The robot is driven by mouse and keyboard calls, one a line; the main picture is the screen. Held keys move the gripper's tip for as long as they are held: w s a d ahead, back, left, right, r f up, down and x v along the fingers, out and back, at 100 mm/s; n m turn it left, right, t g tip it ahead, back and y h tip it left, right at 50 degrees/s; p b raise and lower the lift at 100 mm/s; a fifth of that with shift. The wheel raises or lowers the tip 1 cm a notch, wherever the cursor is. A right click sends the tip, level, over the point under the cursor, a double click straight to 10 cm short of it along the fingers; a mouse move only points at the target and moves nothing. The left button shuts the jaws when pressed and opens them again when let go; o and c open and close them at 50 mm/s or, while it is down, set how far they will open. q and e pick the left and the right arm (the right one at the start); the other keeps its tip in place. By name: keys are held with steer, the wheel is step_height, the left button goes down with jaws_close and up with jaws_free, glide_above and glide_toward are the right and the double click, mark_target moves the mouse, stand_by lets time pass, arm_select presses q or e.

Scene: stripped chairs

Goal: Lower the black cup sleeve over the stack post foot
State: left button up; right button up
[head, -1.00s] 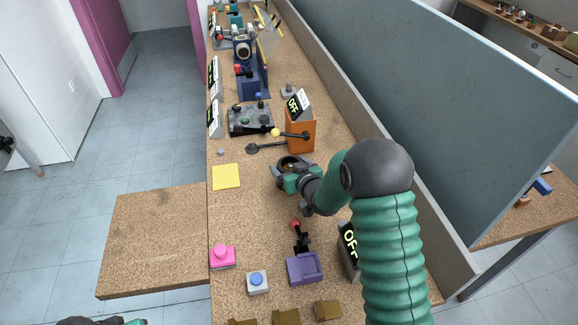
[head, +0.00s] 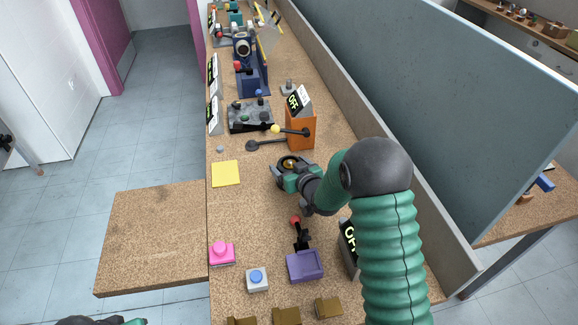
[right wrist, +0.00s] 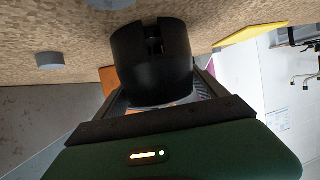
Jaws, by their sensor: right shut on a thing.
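The black cup sleeve (head: 289,161) is a short dark ring, held upright by my right gripper (head: 291,172) over the middle of the bench. In the right wrist view the sleeve (right wrist: 150,62) fills the space between the two fingers, with a notch in its wall. A brownish patch shows inside the ring in the head view; I cannot tell if it is the post foot or the bench. I cannot make out the stack post foot for certain. A green and dark part of my left arm shows at the bottom left edge; its fingers are not clear.
A yellow pad (head: 226,173) lies left of the right gripper. An orange box (head: 301,133) with a lever stands beyond it. A purple box (head: 304,266) with a red-knobbed lever stands nearer. A long grey-blue partition (head: 430,100) runs along the right.

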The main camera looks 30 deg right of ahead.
steer(key=o, duration=1.4)
steer(key=shift+f, duration=0.1)
steer(key=shift+o, duration=0.2)
steer(key=d+p+v, duration=0.1)
steer(key=p+v, duration=0.9)
steer(key=v, duration=0.6)
steer(key=shift+s+a, duration=0.35)
steer(key=shift+a, duration=0.15)
steer(key=s+a+r+g, duration=0.3)
steer(key=s+a+g, duration=0.7)
steer(key=s, duration=0.5)
steer(key=shift+a+n+g+y, duration=0.3)
steer(key=shift+a+g+y, duration=0.1)
steer(key=shift+g, duration=0.1)
